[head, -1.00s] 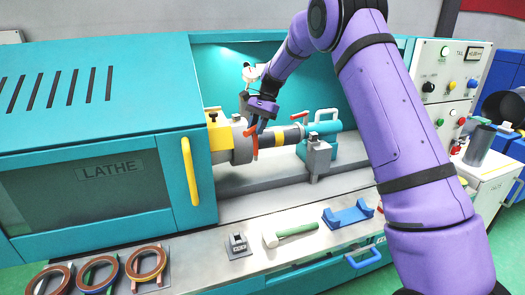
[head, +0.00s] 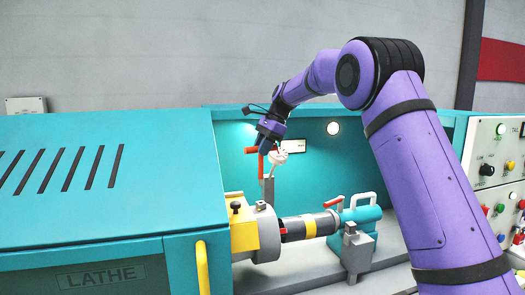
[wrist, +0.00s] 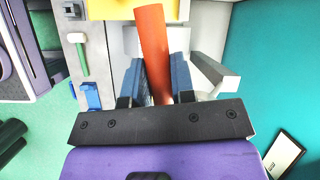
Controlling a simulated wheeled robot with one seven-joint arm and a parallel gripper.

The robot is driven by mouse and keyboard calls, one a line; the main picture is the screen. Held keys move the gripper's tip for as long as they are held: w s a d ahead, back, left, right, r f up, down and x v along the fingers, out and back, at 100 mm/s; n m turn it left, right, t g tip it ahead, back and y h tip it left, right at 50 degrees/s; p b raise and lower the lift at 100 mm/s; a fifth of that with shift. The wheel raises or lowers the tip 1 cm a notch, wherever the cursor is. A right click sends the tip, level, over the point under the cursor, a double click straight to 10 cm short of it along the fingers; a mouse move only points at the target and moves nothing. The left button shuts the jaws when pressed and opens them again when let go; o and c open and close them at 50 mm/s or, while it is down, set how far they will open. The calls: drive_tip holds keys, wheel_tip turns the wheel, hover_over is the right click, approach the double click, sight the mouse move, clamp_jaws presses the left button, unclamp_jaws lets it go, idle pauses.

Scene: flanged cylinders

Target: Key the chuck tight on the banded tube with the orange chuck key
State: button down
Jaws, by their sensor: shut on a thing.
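The banded tube (head: 322,225), dark grey with a yellow band, lies level between the grey chuck (head: 266,236) on the left and the teal tailstock (head: 367,222) on the right. My gripper (head: 264,149) is high in front of the lathe's teal back panel, above the chuck in the picture. It is shut on the orange chuck key (head: 261,166), whose shaft points down, apart from the chuck. In the wrist view the key (wrist: 154,45) runs between the blue fingers of my gripper (wrist: 157,85). The tight or loose state of the chuck jaws cannot be told.
The teal lathe cover (head: 100,190) fills the left. A grey rest (head: 355,248) stands under the tube's right end. A control panel (head: 495,165) is at the right.

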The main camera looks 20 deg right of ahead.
hover_over(262, 179)
drive_tip(key=shift+w+d+f, duration=0.1)
drive_tip(key=shift+w+f, duration=0.15)
drive_tip(key=shift+f, duration=0.9)
drive_tip(key=shift+w+f, duration=0.2)
drive_tip(key=shift+f, duration=2.75)
idle(0.4)
drive_tip(key=shift+s+f+m+t+h, duration=0.15)
drive_tip(key=shift+m+t, duration=0.4)
drive_tip(key=shift+m, duration=0.65)
drive_tip(key=shift+w+r+m+t+h, duration=0.15)
drive_tip(key=shift+m+t, duration=0.4)
drive_tip(key=shift+m, duration=0.65)
drive_tip(key=shift+s+f, duration=0.1)
